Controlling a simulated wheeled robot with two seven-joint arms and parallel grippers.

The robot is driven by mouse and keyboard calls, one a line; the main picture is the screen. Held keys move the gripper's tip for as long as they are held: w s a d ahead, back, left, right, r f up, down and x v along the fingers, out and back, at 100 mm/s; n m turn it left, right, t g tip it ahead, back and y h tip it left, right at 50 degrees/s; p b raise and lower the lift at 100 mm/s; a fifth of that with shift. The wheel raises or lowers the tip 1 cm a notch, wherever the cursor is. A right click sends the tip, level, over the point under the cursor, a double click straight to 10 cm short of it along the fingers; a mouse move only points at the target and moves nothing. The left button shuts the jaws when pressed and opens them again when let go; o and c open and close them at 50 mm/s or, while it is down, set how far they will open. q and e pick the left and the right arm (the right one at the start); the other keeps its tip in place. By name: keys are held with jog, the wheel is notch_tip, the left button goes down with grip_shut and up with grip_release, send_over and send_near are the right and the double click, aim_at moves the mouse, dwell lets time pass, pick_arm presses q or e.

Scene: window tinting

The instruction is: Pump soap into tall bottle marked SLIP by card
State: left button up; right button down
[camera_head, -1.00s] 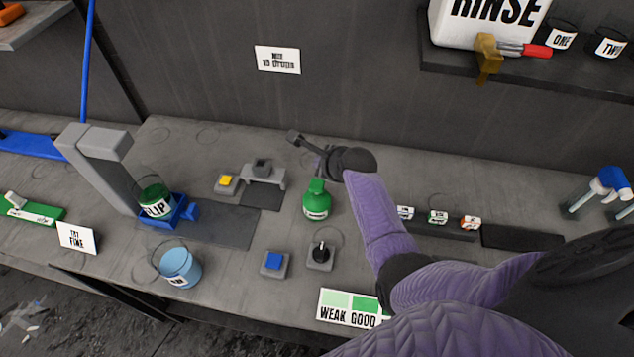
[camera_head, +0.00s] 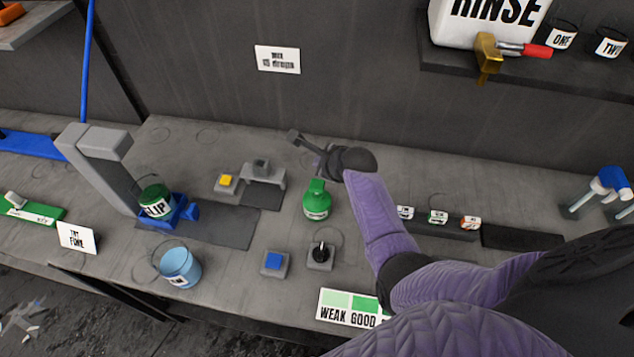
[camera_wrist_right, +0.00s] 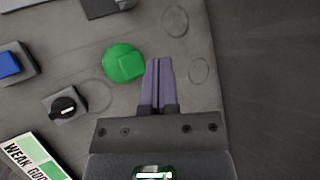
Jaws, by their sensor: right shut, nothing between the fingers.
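The container marked SLIP (camera_head: 155,207) stands upright at the left, in a blue holder (camera_head: 182,220) below a grey post. It looks clear-walled with green inside. A green bottle (camera_head: 316,205) with a rounded green head stands mid-bench; its head shows from above in the right wrist view (camera_wrist_right: 123,63). My right gripper (camera_head: 317,162) is just behind the green bottle, its purple fingers (camera_wrist_right: 159,64) shut, empty and beside the head. Whether they touch it I cannot tell. The WEAK GOOD card (camera_head: 347,308) lies at the front edge, partly hidden by my arm. My left gripper is not in view.
A blue bucket (camera_head: 179,268), a blue button (camera_head: 274,262), a black knob (camera_head: 320,253) and a yellow button (camera_head: 226,182) stand on the bench. Small labelled pieces (camera_head: 438,217) sit at right.

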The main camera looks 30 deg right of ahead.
dwell(0.8)
jog(key=shift+w+d+r, duration=0.15)
jog(key=shift+d, duration=0.2)
jog(key=w+d+r+n+t+h+b, duration=0.2)
jog(key=w+d+r+n+t, duration=0.15)
jog(key=r+n, duration=0.4)
jog(key=w+d+r+n+t+h+b, duration=0.25)
jog(key=r+n+t, duration=0.25)
jog(key=r+n, duration=0.25)
jog(key=a+r+n+t+y+b, duration=0.1)
jog(key=a+r+n+y, duration=0.2)
jog(key=n, duration=0.6)
jog(key=a+r+n+t+y+b, duration=0.1)
jog(key=a+n+y, duration=0.3)
jog(key=n, duration=0.5)
jog(key=s+a+f+n+g+y+b, duration=0.2)
jog(key=a+f+n+g+y, duration=0.35)
jog(key=n, duration=0.95)
jog(key=s+d+f+n+g+h+b, duration=0.1)
jog(key=s+d+f+n+g+h, duration=0.1)
jog(key=f+n, duration=0.3)
jog(key=s+d+f+n+g+h, duration=0.2)
jog(key=d+f+n+g, duration=0.1)
jog(key=f+n+g, duration=0.1)
jog(key=shift+s+d+f+n+b, duration=0.15)
jog(key=shift+d+f+n+b, duration=0.3)
jog(key=shift+n, duration=0.45)
